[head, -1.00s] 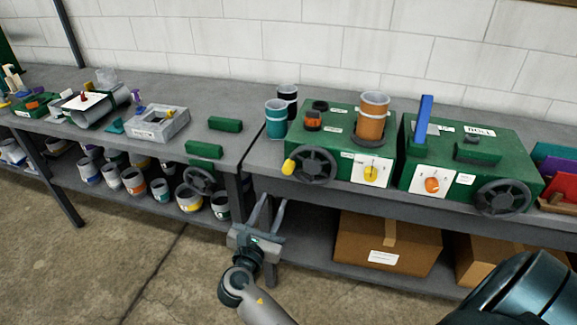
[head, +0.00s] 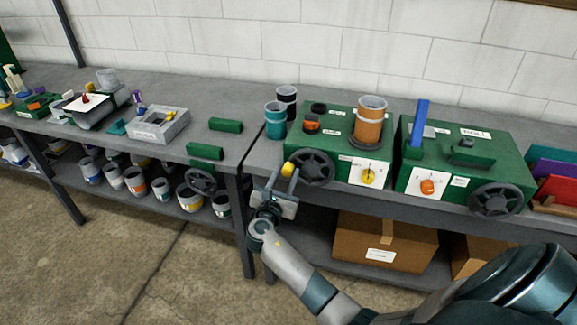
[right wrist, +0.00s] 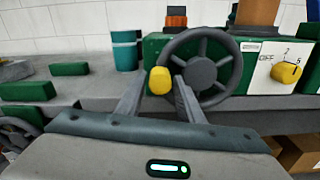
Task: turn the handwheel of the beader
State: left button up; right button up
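A green machine (head: 333,140) on the bench has a dark spoked handwheel (head: 314,169) on its front left. I cannot read which machine is labelled the beader. The handwheel has a yellow knob (head: 288,168) at its left rim, and it also shows in the right wrist view (right wrist: 209,75). My right gripper (head: 281,176) is open and empty, its fingers pointing at the knob. In the right wrist view, the yellow knob (right wrist: 159,80) appears between the fingertips (right wrist: 158,88); whether they touch it I cannot tell. My left gripper is not in view.
A second green machine (head: 468,158) with its own handwheel (head: 501,200) stands to the right. An orange cylinder (head: 369,122) stands on the first machine, with a teal cup (head: 275,120) beside it. Cardboard boxes (head: 384,242) sit below. Open floor lies at the lower left.

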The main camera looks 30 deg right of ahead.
jog(key=shift+x, duration=1.4)
grip_shut()
